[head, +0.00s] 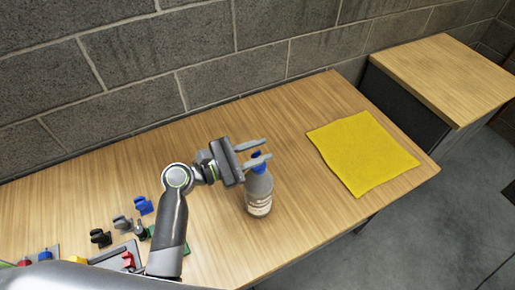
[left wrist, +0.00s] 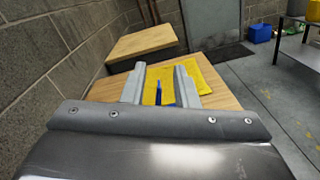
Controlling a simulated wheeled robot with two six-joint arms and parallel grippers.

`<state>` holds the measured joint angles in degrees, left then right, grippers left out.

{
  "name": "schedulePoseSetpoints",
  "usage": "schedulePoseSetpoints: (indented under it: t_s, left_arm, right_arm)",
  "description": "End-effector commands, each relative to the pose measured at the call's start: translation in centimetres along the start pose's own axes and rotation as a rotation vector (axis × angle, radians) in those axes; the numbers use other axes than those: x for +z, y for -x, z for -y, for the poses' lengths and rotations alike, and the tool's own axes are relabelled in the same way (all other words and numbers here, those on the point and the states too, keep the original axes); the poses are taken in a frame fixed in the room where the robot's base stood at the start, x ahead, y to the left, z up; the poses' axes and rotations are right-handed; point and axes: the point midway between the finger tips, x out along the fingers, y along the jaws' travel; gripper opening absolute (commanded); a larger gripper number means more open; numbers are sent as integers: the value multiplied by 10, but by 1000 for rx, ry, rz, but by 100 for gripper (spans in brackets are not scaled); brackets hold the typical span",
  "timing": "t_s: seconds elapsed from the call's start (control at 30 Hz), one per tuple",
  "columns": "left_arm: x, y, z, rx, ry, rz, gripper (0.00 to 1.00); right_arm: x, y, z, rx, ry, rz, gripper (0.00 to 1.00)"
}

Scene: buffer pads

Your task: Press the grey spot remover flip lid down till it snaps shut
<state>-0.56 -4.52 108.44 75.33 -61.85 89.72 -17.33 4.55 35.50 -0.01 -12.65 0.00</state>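The spot remover is a grey bottle (head: 258,192) with a pale label, standing upright on the wooden table in the head view. Its blue lid (head: 257,166) is partly hidden behind a finger of my left gripper (head: 267,149); a blue part sticks up there. My left gripper is open, its two fingers apart at the height of the bottle's top. In the left wrist view the blue lid (left wrist: 158,92) shows as a narrow upright piece between the fingers (left wrist: 159,86), with gaps on both sides. I cannot tell whether a finger touches it. My right gripper is out of view.
A yellow cloth (head: 362,152) lies flat right of the bottle. Small blue, grey and black clips (head: 143,205) and a tray (head: 118,256) are at the left. A block wall (head: 190,55) runs behind the table. A second wooden-topped unit (head: 445,70) stands at the right.

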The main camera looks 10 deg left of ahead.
Motion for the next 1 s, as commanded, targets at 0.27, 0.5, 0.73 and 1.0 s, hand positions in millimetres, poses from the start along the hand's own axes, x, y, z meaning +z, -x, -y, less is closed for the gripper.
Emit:
schedulePoseSetpoints:
  t_s: [0.27, 0.5, 0.73, 1.0]
  left_arm:
    - [0, 0, 0, 0, 0, 0, 14]
    - [0, 0, 0, 0, 0, 0, 0]
    - [0, 0, 1, 0, -20, 0, 0]
    - [-2, 0, 8, 0, -155, 1, 0]
  right_arm:
    - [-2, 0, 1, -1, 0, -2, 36]
    - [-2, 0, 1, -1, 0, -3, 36]
    - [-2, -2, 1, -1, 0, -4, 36]
    - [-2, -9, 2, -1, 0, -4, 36]
